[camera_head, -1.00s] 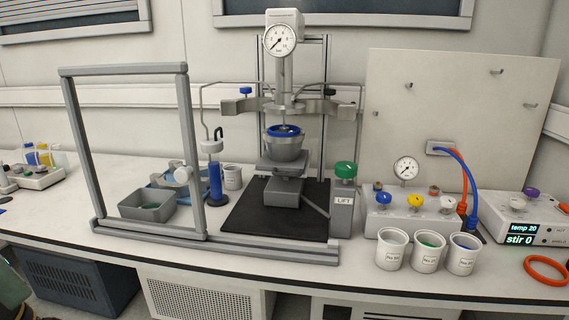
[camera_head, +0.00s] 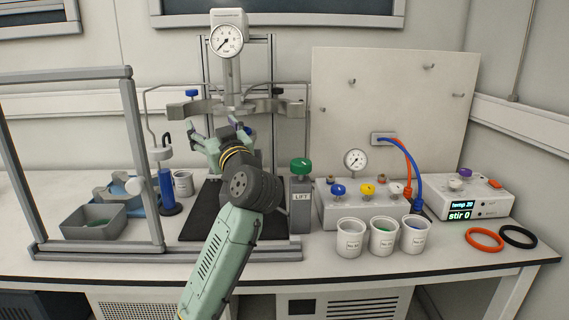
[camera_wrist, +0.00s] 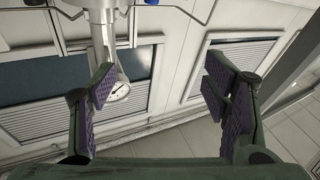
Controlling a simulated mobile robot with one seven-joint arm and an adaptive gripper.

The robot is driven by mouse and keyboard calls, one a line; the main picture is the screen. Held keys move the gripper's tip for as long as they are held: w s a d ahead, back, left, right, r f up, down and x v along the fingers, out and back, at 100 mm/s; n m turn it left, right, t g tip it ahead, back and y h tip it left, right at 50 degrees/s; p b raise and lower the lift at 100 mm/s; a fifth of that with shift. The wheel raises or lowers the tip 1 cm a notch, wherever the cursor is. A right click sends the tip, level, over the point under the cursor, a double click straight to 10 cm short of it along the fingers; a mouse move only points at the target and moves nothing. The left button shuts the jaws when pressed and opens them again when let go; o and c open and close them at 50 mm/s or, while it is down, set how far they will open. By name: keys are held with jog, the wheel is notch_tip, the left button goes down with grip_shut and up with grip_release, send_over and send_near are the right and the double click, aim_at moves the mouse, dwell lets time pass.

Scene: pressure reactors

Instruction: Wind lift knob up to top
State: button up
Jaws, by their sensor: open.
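The green lift knob (camera_head: 301,167) sits on top of the grey post labelled LIFT (camera_head: 301,205), right of the reactor stand. My gripper (camera_head: 220,134) is open and empty in front of the reactor, up and left of the knob and apart from it. The purple-padded fingers of my gripper (camera_wrist: 160,85) are spread wide in the wrist view. My arm hides the vessel and most of the lift platform. The knob is not in the wrist view.
A grey frame (camera_head: 128,150) stands at left, with a grey tray (camera_head: 100,225) behind it. Right of the post are a valve block (camera_head: 330,205), three white cups (camera_head: 350,238), a hotplate box (camera_head: 480,202) and two rings. Blue and orange hoses rise to the back panel.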

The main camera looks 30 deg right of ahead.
jog(key=m+g, duration=0.1)
jog(key=g, duration=0.1)
send_over(307, 167)
jog(key=a, duration=0.7)
notch_tip(307, 167, down, 8)
jog(key=r, duration=0.1)
jog(key=s+d+f+y, duration=0.1)
jog(key=s+d+f, duration=0.5)
jog(key=s+d, duration=0.15)
jog(key=w+p, duration=0.2)
jog(key=w, duration=0.2)
jog(key=w+p, duration=0.2)
jog(key=w, duration=0.3)
jog(key=shift+w+a+r, duration=0.2)
jog(key=shift+w+f, duration=0.15)
jog(key=shift+w, duration=0.3)
jog(key=c, duration=1.2)
jog(key=shift+o, duration=0.2)
jog(key=shift+f, duration=0.1)
